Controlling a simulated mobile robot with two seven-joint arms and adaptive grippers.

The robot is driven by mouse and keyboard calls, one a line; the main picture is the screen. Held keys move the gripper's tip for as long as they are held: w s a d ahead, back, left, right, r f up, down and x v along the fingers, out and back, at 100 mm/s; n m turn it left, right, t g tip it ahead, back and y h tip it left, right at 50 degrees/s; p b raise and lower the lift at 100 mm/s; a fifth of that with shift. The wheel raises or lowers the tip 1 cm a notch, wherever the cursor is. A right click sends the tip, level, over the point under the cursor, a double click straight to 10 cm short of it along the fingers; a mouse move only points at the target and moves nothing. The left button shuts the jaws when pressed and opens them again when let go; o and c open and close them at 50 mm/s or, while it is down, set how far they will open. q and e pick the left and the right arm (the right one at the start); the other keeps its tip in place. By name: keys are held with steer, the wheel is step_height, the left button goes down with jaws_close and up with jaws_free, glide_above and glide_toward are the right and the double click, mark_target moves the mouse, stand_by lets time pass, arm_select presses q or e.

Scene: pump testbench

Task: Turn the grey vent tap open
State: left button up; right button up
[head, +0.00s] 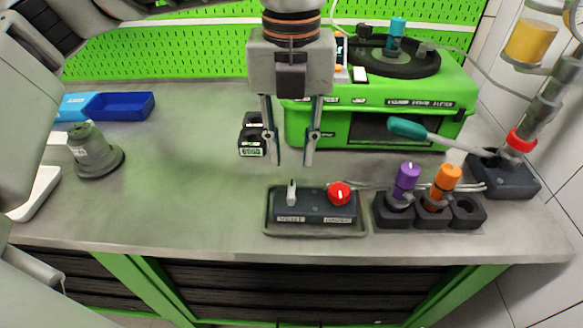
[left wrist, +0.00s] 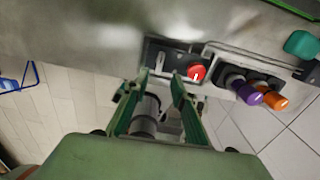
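The grey vent tap (head: 291,191) is a small upright lever on the left part of a dark control box (head: 315,206) at the bench's front edge. A red knob (head: 339,193) sits on the same box to its right. My left gripper (head: 290,163) is above and behind the box, pointing down, its two fingers apart and empty. In the left wrist view, the fingers (left wrist: 158,88) are spread, and the vent tap (left wrist: 160,62) shows just beyond them, apart from them. The red knob (left wrist: 196,72) shows there too. My right gripper is not in view.
A black rack (head: 428,212) with a purple-capped tool (head: 406,180) and an orange-capped tool (head: 444,183) stands right of the box. A green machine (head: 380,105) stands behind. A blue tray (head: 120,105) and a grey-green part (head: 93,152) are left. The bench between is clear.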

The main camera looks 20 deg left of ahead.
arm_select(q)
steer(key=shift+r, duration=1.9)
